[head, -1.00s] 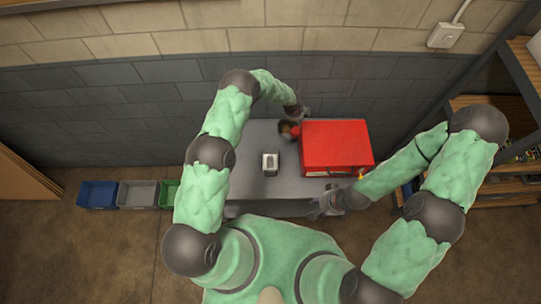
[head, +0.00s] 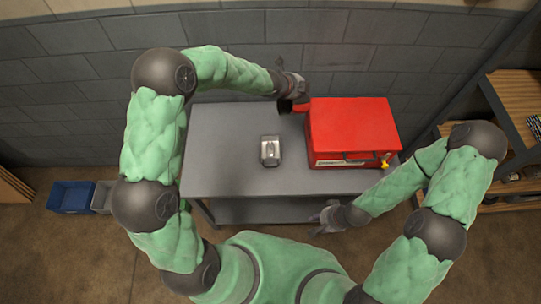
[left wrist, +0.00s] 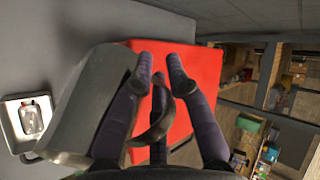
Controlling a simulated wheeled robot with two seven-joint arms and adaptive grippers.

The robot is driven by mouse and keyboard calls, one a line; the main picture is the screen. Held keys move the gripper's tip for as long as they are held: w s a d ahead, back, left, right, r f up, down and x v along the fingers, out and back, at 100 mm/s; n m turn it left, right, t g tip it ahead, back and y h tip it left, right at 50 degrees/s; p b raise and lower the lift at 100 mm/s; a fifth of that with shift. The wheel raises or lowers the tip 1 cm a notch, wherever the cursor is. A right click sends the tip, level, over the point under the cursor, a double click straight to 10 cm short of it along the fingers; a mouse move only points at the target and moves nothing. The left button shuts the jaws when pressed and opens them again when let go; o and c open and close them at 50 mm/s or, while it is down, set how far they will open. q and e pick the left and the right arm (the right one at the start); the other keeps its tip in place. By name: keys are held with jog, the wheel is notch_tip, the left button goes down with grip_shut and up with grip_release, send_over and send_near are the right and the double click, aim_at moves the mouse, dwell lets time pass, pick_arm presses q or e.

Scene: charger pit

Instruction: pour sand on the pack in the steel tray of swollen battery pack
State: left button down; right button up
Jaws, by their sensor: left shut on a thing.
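The small steel tray (head: 264,162) stands on the grey table with a light grey pack (head: 270,149) in it. Both also show at the left of the left wrist view, the tray (left wrist: 14,116) around the pack (left wrist: 32,119). My left gripper (head: 293,95) is at the back of the table, beside the red box. It is shut on the handle of a dark grey container (left wrist: 88,100), which shows small in the head view (head: 286,106). The container's contents are hidden. My right gripper (head: 322,219) is in front of the table, apart from the tray; its finger opening is unclear.
A large red box (head: 352,124) with a front handle and yellow part covers the table's right side, close to the held container. The table (head: 220,150) is clear left of the tray. Blue (head: 71,196) and grey bins stand on the floor at left; shelves (head: 512,110) stand at right.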

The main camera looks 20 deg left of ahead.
pick_arm(q)
jog(key=b, duration=0.2)
jog(key=t+b, duration=0.1)
jog(key=b, duration=0.2)
jog(key=shift+s+a+f+h+b, duration=0.15)
jog(key=shift+s+f+h+b, duration=0.1)
jog(key=shift+h+b, duration=0.15)
jog(key=b, duration=0.1)
jog(key=r+t+b, duration=0.1)
jog(key=s+r+t+h+b, duration=0.1)
jog(key=b, duration=0.1)
jog(key=shift+a, duration=0.3)
jog(key=b, duration=0.4)
jog(key=shift+s+a+f+t, duration=0.15)
jog(key=shift+s+f+t, duration=0.05)
jog(key=shift+f+t, duration=0.2)
jog(key=shift+s+a+r+h+p, duration=0.1)
jog(key=shift+s+r+h+p, duration=0.15)
jog(key=shift+r+p, duration=0.25)
jog(key=shift+a+r+t+h, duration=0.15)
jog(key=shift+t+h, duration=0.1)
jog(key=shift+t, duration=0.25)
jog(key=shift+s+a+f+t, duration=0.2)
jog(key=shift+s+f+t, duration=0.1)
jog(key=shift+s+f, duration=0.25)
jog(key=shift+t+h, duration=0.3)
jog(key=shift+f, duration=0.1)
jog(key=shift+s+a+f+t+h, duration=0.55)
jog(key=shift+s+f+t, duration=0.2)
jog(key=shift+s+t, duration=0.1)
